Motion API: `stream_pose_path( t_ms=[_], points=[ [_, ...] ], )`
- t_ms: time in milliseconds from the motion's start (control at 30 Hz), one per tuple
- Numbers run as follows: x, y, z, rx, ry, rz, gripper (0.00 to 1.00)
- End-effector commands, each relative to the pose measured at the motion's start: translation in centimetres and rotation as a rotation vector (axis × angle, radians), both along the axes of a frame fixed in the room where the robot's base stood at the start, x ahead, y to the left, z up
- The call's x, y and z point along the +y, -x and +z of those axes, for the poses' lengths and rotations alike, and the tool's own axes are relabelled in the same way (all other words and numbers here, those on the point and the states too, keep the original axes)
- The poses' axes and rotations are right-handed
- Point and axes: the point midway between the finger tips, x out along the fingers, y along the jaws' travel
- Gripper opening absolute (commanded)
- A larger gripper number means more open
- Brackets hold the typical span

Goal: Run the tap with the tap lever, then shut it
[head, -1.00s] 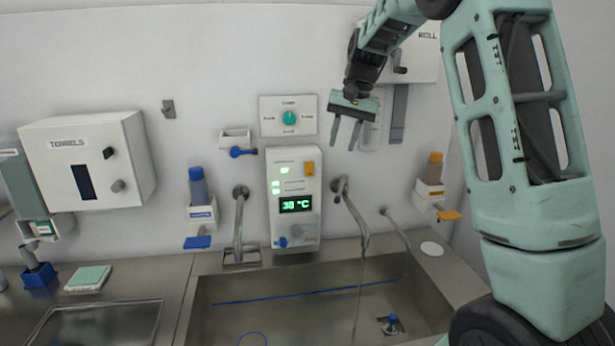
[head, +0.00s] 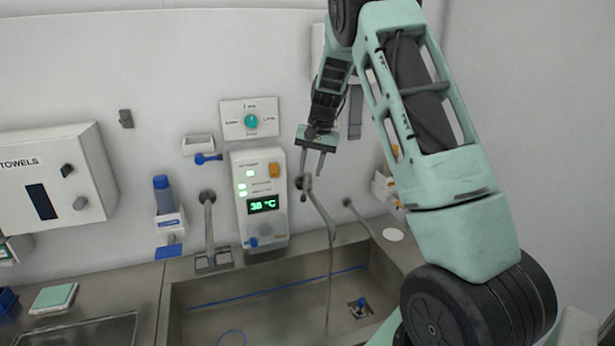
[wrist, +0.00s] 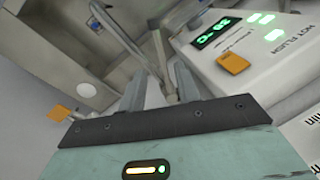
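The wall tap (head: 318,205) with its long spout stands over the right part of the sink. A thin stream (head: 329,290) hangs from the spout's end down into the basin, like running water. My gripper (head: 311,174) is open, fingers pointing down at the tap's wall end. In the wrist view, a metal bar of the tap (wrist: 160,52) shows between and beyond the open fingers (wrist: 161,76). The spout (wrist: 115,32) runs off to the upper left. I cannot tell clearly which part is the lever, or whether a finger touches it.
The control panel (head: 263,222) reading 38 °C is just left of my gripper. A second tap (head: 209,225) is farther left. A bottle dispenser (head: 166,205) and towel box (head: 60,180) hang on the wall. The sink basin (head: 215,293) lies below.

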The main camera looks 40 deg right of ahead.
Motion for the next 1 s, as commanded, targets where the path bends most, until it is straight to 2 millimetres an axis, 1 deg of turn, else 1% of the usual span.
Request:
stream_pose_path(
  t_ms=[100,200,300,500,700,733,833,867,1000],
  points=[
    [0.4,-0.3,-2.0,0.003,-0.002,0.002,0.33],
    [0.5,-0.5,-3.5,0.003,-0.002,0.002,0.33],
    [0.6,-0.7,-4.5,0.002,-0.002,0.002,0.33],
    [0.7,-0.8,-5.4,0.0,0.0,0.001,0.33],
    [0.7,-0.9,-5.4,0.0,0.0,0.001,0.33],
    [0.7,-0.9,-5.4,0.0,0.0,0.001,0.3],
    [0.7,-0.9,-5.4,0.0,0.0,0.001,0.02],
    [0.7,-0.9,-5.4,0.0,0.0,0.001,0.0],
    [0.7,-0.9,-5.4,0.0,0.0,0.002,0.0]
  ],
)
